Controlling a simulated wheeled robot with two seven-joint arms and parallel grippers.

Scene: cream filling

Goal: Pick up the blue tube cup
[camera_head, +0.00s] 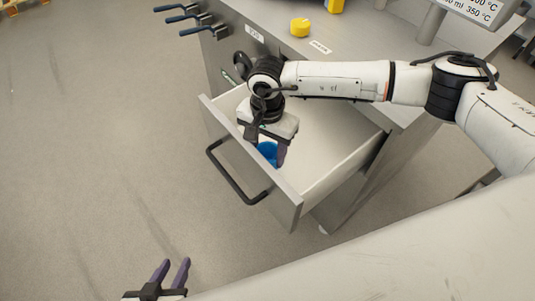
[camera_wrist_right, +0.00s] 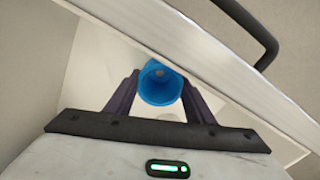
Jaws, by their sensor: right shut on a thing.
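The blue tube cup (camera_head: 268,151) is inside the open drawer, partly hidden by my right gripper in the head view. In the right wrist view the blue cup (camera_wrist_right: 160,84) sits between the two purple fingers, its round opening facing the camera. My right gripper (camera_head: 269,150) reaches down into the drawer from above and is shut on the cup. The right gripper also shows in the wrist view (camera_wrist_right: 160,95). My left gripper (camera_head: 172,272) is at the bottom left of the head view, away from the drawer, with its fingers apart and nothing between them.
The white-lined drawer (camera_head: 335,160) is pulled out, with a dark handle (camera_head: 232,178) on its front. Its front wall (camera_wrist_right: 205,70) is close to my right gripper. The metal counter (camera_head: 345,30) above holds a yellow object (camera_head: 300,27). Open floor lies to the left.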

